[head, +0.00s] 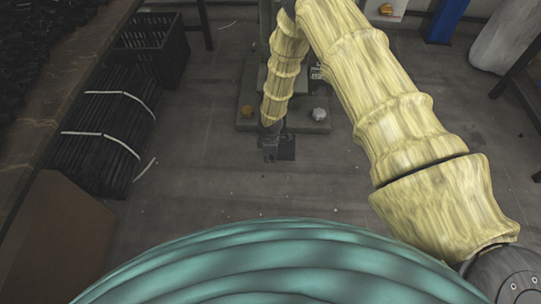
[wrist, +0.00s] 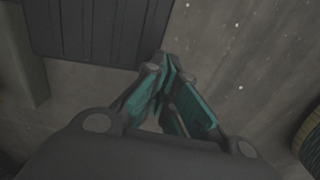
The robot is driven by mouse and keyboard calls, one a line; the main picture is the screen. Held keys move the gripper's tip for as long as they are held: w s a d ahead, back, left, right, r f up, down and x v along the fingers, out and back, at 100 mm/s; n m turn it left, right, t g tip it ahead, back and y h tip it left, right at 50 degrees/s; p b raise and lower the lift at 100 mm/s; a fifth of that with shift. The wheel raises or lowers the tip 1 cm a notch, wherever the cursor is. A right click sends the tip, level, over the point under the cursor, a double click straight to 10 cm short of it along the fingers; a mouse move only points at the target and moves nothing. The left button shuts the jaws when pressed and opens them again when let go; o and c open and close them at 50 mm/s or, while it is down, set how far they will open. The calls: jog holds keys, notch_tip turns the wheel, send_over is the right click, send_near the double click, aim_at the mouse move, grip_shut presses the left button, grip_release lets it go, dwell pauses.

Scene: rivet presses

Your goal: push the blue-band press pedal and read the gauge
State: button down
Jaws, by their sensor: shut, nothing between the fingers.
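A press stands at the top middle of the head view, with a grey-green base (head: 292,127) on the floor. Most of its upright is hidden by my arm or out of frame. No blue band and no gauge face can be made out on it. A dark flat pedal (head: 288,148) lies at the base's front edge. My gripper (head: 270,154) points down beside the pedal's left side; I cannot tell whether they touch. In the wrist view, my gripper (wrist: 166,72) is shut and empty, with teal pads, its tips by the lower right edge of a dark ribbed plate (wrist: 95,30).
Bundled dark rods (head: 100,135) and a black crate (head: 150,50) stand at left, near a brown box (head: 60,240). A blue upright (head: 447,18) and a pale sack (head: 503,38) are at the top right. The floor (head: 215,165) between is mostly clear.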

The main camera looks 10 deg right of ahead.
notch_tip(320, 180, up, 13)
jog(key=s+p, duration=0.2)
jog(key=p, duration=0.3)
jog(key=shift+s+a, duration=0.2)
jog(key=shift+a, duration=0.1)
jog(key=shift+r, duration=0.1)
jog(key=s+d+f+m+y, duration=0.15)
jog(key=s+m, duration=0.25)
jog(key=s, duration=0.5)
jog(key=s+d+f+m, duration=0.1)
jog(key=s+f+m, duration=0.15)
jog(key=s, duration=0.65)
jog(key=s+d+r+m+h, duration=0.1)
jog(key=s+d+r+m, duration=0.15)
jog(key=s, duration=0.35)
jog(key=s+d+r+m, duration=0.1)
jog(key=s+d+m, duration=0.15)
jog(key=s, duration=0.35)
jog(key=s+d+r+m+h, duration=0.1)
jog(key=s+m, duration=0.3)
jog(key=s, duration=0.2)
notch_tip(320, 180, up, 30)
jog(key=p, duration=3.1)
jog(key=shift+w+r, duration=0.2)
